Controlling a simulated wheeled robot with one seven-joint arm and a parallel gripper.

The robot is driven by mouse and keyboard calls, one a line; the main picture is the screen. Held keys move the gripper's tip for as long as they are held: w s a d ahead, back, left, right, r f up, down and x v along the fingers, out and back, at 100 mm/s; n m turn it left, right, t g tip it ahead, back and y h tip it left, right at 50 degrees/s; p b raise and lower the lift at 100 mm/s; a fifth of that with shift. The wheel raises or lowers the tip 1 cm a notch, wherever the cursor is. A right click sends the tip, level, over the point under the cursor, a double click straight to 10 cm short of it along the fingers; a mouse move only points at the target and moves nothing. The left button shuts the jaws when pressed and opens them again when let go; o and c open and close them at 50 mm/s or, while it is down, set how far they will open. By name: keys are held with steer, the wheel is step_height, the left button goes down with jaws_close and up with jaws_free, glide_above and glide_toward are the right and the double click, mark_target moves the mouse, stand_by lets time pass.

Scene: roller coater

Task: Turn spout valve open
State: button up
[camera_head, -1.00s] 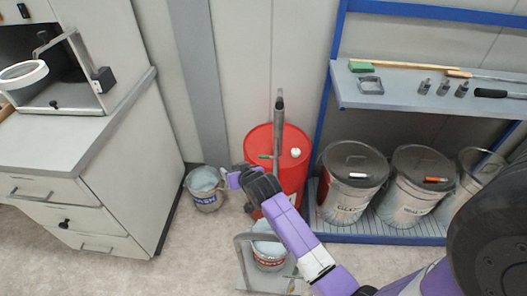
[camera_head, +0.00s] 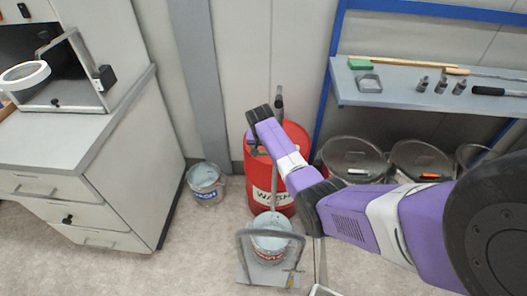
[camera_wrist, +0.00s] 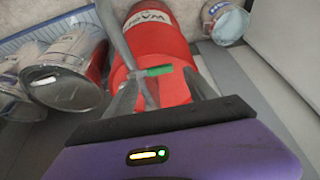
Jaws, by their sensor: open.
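The green spout valve handle (camera_wrist: 157,71) shows in the wrist view in front of the red drum (camera_wrist: 155,40). It lies crosswise by a grey pipe (camera_wrist: 116,32). My gripper (camera_wrist: 162,88) is open, its two grey fingers pointing toward the drum. The green handle appears between and just beyond the fingertips; I cannot tell whether they touch it. In the head view the red drum (camera_head: 265,205) stands by the wall, and my arm hangs in front of its top left side. The valve is mostly hidden there by my arm.
A bucket (camera_head: 271,246) sits on a small cart (camera_head: 244,262) before the drum. Another bucket (camera_head: 207,196) stands to the left, near a drawer cabinet (camera_head: 95,205). Lidded cans (camera_head: 352,150) stand under a shelf (camera_head: 395,97) at right.

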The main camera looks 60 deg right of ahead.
mark_target(264, 153)
steer(key=shift+x, duration=1.65)
steer(key=shift+w, duration=0.1)
jaws_close()
